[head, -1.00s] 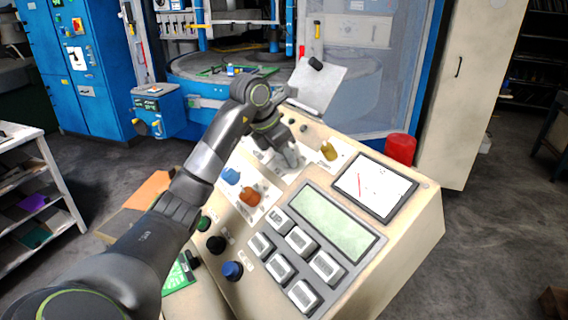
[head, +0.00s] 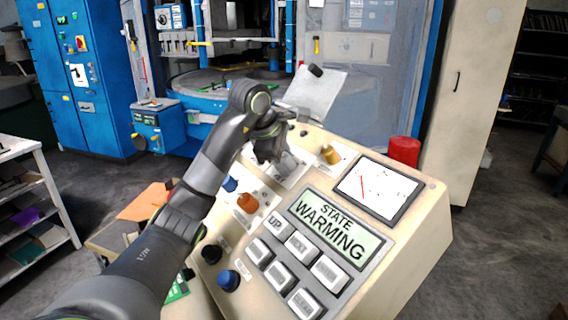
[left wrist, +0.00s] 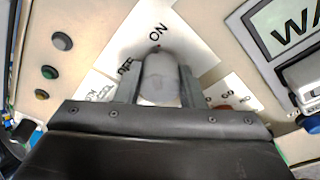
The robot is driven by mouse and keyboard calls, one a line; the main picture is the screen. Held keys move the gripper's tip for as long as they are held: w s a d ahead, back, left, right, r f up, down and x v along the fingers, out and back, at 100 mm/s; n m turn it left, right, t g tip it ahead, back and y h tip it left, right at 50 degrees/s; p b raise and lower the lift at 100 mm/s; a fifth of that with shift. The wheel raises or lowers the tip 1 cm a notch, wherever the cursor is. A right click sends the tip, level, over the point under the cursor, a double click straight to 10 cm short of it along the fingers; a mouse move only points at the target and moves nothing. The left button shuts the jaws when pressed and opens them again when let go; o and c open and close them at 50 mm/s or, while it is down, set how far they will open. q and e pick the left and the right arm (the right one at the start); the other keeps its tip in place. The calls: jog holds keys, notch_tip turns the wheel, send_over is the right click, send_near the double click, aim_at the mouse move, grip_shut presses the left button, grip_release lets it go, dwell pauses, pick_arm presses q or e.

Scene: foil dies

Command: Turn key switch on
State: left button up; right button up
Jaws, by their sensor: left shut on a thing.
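The key switch (left wrist: 160,82) is a pale grey knob on a white label plate in the left wrist view. "ON" is printed just beyond its tip and "OFF" to its left. The knob points up toward "ON". My left gripper (left wrist: 159,88) is shut on the knob, one dark finger on each side. In the head view my left gripper (head: 277,155) reaches down onto the sloping console, hiding most of the switch. My right gripper is in neither view.
Near the switch are a yellow knob (head: 330,154), an orange knob (head: 248,203) and a blue button (head: 229,280). A dial meter (head: 378,189) and a red cylinder (head: 404,152) lie to the right. A clipboard (head: 313,94) stands at the console's back.

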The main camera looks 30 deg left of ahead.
pick_arm(q)
jog(key=shift+m, duration=0.6)
jog(key=shift+r, duration=0.1)
jog(key=o, duration=1)
jog(key=shift+s+r+b, duration=0.15)
jog(key=shift+r+b, duration=0.05)
jog(key=shift+b, duration=0.1)
jog(key=v, duration=0.3)
jog(key=d+p+v, duration=0.1)
jog(key=p+v, duration=0.8)
jog(key=v, duration=0.4)
jog(key=shift+s+a+r+p, duration=0.3)
jog(key=shift+s+a, duration=0.1)
jog(key=shift+a, duration=0.1)
